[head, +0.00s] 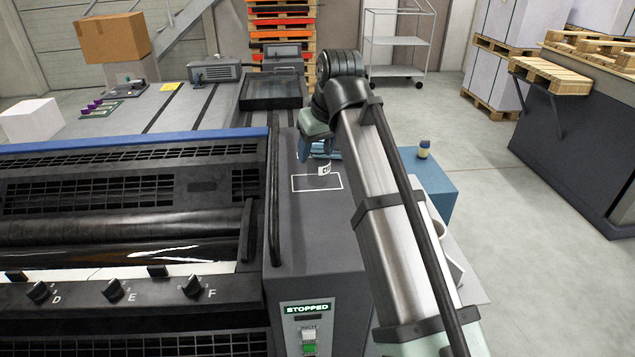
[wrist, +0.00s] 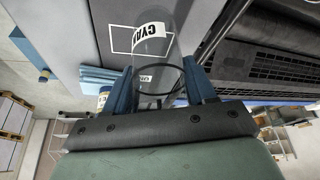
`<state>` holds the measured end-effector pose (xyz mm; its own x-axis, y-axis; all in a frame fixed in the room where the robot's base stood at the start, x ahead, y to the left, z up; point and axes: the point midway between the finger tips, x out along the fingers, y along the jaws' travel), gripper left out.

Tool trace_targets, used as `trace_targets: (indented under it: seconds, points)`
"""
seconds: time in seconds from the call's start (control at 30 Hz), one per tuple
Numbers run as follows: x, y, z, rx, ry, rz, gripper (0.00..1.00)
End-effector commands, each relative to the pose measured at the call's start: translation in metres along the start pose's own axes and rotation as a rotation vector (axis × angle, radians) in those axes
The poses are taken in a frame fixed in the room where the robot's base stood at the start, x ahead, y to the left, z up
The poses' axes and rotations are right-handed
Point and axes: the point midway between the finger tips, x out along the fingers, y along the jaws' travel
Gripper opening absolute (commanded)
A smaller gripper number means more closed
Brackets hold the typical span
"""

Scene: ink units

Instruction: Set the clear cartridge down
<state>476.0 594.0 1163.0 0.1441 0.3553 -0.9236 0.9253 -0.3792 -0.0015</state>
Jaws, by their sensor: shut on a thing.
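The clear cartridge (head: 323,169) is a see-through cylinder with a white label; in the wrist view (wrist: 155,50) the label's letters start "CY". My gripper (head: 321,152) is shut on it, with one blue finger on each side in the wrist view (wrist: 159,82). The cartridge is over the grey press-side top (head: 300,220), by a white outlined rectangle (head: 316,191). The outline also shows beside the cartridge in the wrist view (wrist: 113,38). Whether the cartridge's far end touches the surface I cannot tell. My arm hides part of the area to the right.
The printing press (head: 130,180) with rollers and knobs fills the left. A dark rail (head: 274,190) runs along the left edge of the grey top. A blue block (head: 430,178) with a small yellow-capped bottle (head: 424,149) stands at right. The grey top in front of the outline is clear.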

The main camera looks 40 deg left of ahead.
Motion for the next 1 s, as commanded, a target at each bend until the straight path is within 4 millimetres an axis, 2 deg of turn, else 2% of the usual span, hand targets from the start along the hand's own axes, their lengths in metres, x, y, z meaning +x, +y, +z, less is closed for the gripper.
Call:
trace_targets:
  seconds: [0.13, 0.37, 0.6, 1.0]
  points:
    - [0.024, 0.000, 0.012, 0.001, -0.001, 0.000, 0.04]
    - [0.038, 0.000, 0.017, 0.002, 0.000, 0.001, 0.04]
    - [0.064, 0.000, 0.028, 0.002, -0.001, 0.001, 0.04]
    - [0.069, 0.000, 0.029, 0.002, 0.000, 0.001, 0.04]
